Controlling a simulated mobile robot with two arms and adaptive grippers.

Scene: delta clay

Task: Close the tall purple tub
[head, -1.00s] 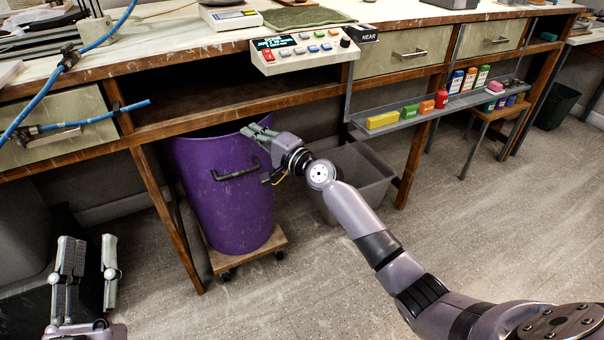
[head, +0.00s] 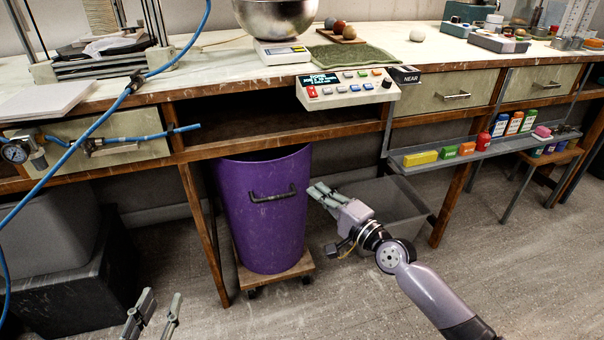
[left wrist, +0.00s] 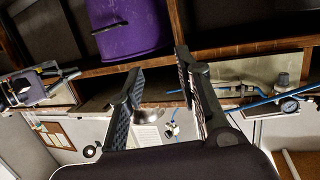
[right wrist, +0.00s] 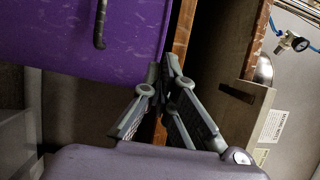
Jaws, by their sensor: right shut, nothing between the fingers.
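The tall purple tub (head: 265,220) stands upright under the bench with a dark handle (head: 272,195) on its front. Its top is in the bench's shadow, and I cannot make out a lid. The tub also shows in the left wrist view (left wrist: 135,28) and fills the upper left of the right wrist view (right wrist: 60,35). My right gripper (head: 318,188) is shut and empty, just right of the tub in the head view; its fingertips meet in the right wrist view (right wrist: 165,65). My left gripper (head: 160,305) is open and empty, low and left of the tub.
The tub rests on a wheeled wooden dolly (head: 275,272). A wooden bench leg (head: 205,235) stands left of it, and a grey translucent bin (head: 385,205) right of it. A control panel (head: 345,90) hangs on the bench edge above. The floor in front is clear.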

